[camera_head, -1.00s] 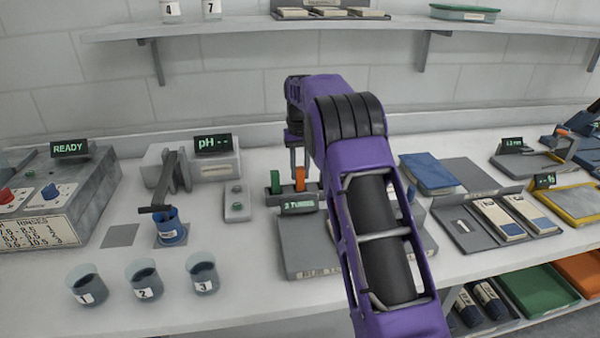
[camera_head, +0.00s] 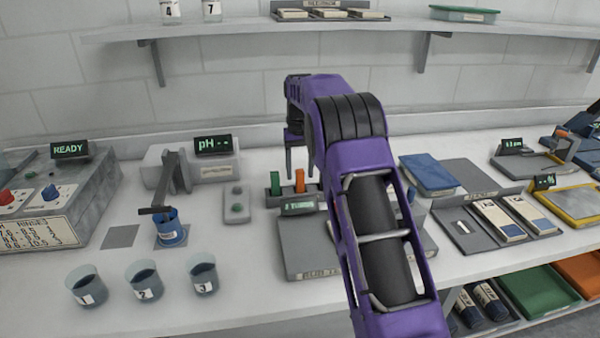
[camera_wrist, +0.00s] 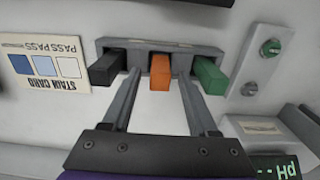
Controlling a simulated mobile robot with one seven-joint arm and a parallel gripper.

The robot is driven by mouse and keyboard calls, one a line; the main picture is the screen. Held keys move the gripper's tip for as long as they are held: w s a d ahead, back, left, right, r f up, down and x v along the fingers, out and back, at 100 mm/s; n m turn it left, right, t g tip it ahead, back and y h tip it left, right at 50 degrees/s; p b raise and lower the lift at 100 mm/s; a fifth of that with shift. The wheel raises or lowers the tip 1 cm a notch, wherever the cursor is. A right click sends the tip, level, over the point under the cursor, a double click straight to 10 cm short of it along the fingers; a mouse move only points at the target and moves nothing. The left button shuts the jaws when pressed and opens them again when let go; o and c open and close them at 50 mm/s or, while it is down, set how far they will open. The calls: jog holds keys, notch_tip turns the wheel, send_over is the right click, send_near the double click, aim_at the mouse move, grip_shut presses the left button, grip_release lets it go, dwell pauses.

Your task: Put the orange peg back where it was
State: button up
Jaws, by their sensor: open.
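The orange peg (camera_head: 300,181) stands upright in a small grey rack (camera_head: 272,201), to the right of a green peg (camera_head: 275,184). In the wrist view, the orange peg (camera_wrist: 160,72) sits in the middle of the rack (camera_wrist: 185,47), between a dark peg (camera_wrist: 107,68) and the green peg (camera_wrist: 209,76). My gripper (camera_head: 300,174) is open and empty just above the orange peg. Its fingers (camera_wrist: 160,88) are spread to either side of the orange peg in the wrist view, apart from it. My arm hides the right end of the rack in the head view.
A display (camera_head: 298,206) and a grey plate (camera_head: 308,245) lie in front of the rack. A button box (camera_head: 237,203) and a blue cup (camera_head: 171,228) are to the left. Numbered cups (camera_head: 145,281) stand near the front edge. A stain card (camera_wrist: 42,62) lies beside the rack.

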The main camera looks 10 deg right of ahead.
notch_tip(320, 180, up, 11)
jog(key=p, duration=0.1)
jog(key=shift+r+p, duration=0.2)
jog(key=shift+p, duration=0.15)
